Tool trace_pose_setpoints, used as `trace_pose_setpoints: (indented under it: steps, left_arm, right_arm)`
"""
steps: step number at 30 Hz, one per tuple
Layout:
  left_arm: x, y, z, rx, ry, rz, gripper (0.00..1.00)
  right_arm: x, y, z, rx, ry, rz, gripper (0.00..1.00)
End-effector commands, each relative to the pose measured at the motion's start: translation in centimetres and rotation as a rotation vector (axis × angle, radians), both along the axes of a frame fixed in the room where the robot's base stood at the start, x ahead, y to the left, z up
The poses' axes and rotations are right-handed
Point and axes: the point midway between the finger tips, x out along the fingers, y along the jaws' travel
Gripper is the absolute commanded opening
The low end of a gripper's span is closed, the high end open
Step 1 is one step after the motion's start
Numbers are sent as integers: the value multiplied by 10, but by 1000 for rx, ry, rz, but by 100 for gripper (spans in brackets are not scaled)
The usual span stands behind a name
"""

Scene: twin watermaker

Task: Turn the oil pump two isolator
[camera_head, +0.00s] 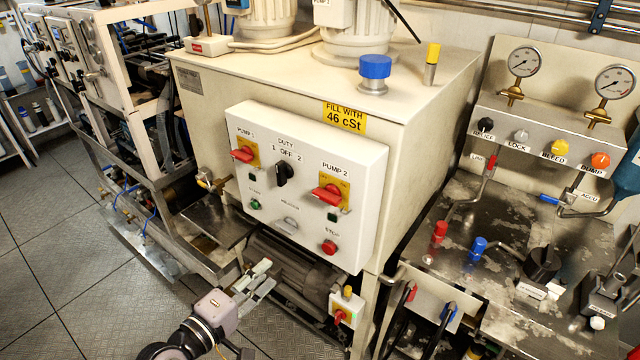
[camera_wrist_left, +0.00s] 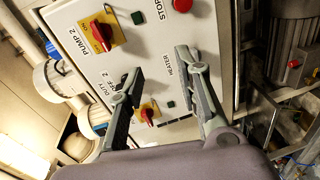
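The pump 2 isolator (camera_head: 327,194) is a red handle on a yellow plate, on the right part of the white control panel (camera_head: 300,232). In the left wrist view the same pump 2 isolator (camera_wrist_left: 103,34) shows at the upper left, beyond the fingers and apart from them. The similar pump 1 isolator (camera_head: 243,154) is on the panel's left. It also shows between the fingers in the wrist view (camera_wrist_left: 148,116). My left gripper (camera_head: 262,278) is open and empty, in front of and below the panel. My right gripper is in neither view.
A black duty selector (camera_head: 285,173) sits between the isolators. A red stop button (camera_head: 329,247) and a heater switch (camera_head: 287,226) are lower on the panel. A motor (camera_head: 290,270) lies under the cream tank (camera_head: 420,115). Gauges and valves stand at right. Floor is clear at left.

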Motion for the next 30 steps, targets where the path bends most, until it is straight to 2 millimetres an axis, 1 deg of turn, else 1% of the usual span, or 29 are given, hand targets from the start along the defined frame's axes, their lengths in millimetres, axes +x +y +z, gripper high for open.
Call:
trace_pose_setpoints:
  steps: [1, 3, 6, 8, 10, 14, 24, 30]
  left_arm:
    - [-6, -7, 36, -49, -25, -24, 32]
    - [-12, -13, 64, -102, -43, -48, 32]
    - [-17, -18, 84, -142, -56, -68, 32]
    - [-16, -21, 88, -152, -59, -72, 32]
    - [-10, -25, 90, -155, -61, -72, 32]
    - [8, -39, 92, -155, -61, -72, 32]
    - [69, -83, 90, -152, -60, -72, 32]
    - [100, -105, 89, -149, -61, -72, 32]
  right_arm:
    - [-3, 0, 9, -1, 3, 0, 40]
    - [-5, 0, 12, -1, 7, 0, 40]
    - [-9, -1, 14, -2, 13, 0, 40]
    - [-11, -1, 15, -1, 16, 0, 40]
    - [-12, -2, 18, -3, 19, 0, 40]
    - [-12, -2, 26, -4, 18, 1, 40]
    - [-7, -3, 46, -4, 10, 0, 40]
    - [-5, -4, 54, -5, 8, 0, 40]
